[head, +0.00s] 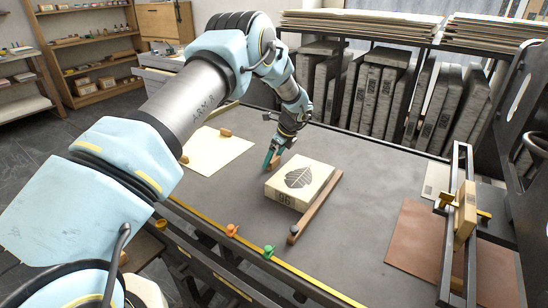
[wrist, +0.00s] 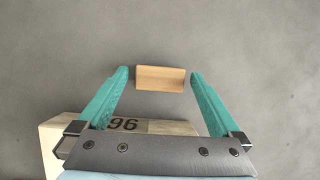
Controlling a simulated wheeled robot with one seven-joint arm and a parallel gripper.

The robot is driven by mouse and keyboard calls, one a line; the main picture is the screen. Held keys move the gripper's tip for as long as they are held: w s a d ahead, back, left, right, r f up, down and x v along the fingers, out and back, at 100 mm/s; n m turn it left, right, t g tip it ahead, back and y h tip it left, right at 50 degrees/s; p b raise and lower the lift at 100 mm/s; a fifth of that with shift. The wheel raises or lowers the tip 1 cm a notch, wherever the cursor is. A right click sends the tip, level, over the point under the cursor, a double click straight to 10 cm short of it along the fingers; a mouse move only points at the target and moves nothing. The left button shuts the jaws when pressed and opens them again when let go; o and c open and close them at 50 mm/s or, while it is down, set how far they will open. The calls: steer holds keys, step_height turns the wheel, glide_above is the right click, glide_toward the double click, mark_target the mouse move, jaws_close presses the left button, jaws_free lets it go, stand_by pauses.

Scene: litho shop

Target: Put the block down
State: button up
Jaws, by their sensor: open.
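A cream block (head: 300,182) with a dark leaf print on top and "96" on its side lies flat on the grey table, left of a wooden strip. Its numbered side also shows in the wrist view (wrist: 150,126), partly hidden behind my gripper's body. My gripper (head: 268,166) points down just left of the block in the head view, with its teal fingers open. In the wrist view, a small plain wooden piece (wrist: 160,79) is between the fingertips, with a narrow gap on each side. In the head view, this piece (head: 275,162) is mostly hidden by the fingers.
The wooden strip (head: 316,207) lies along the block's right side. A cream paper sheet (head: 215,152) with small wooden pieces is at the left. Orange (head: 232,230) and green (head: 268,251) knobs line the front edge. A dark frame (head: 455,215) stands right, by a brown sheet (head: 412,240).

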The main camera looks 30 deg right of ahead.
steer(key=b+v, duration=0.3)
steer(key=v, duration=0.9)
steer(key=a+r+n+g+h, duration=0.1)
steer(key=a+r+n, duration=0.2)
steer(key=a+n, duration=0.75)
steer(key=a+r+n+g, duration=0.15)
steer(key=a+n, duration=0.25)
steer(key=a, duration=1.4)
steer(key=s+a+n+h, duration=0.1)
steer(key=s+a+n, duration=1.3)
steer(key=a, duration=0.4)
steer(key=shift+s+a+r+n, duration=0.25)
steer(key=shift+s+r+n, duration=0.1)
steer(key=shift+s, duration=0.55)
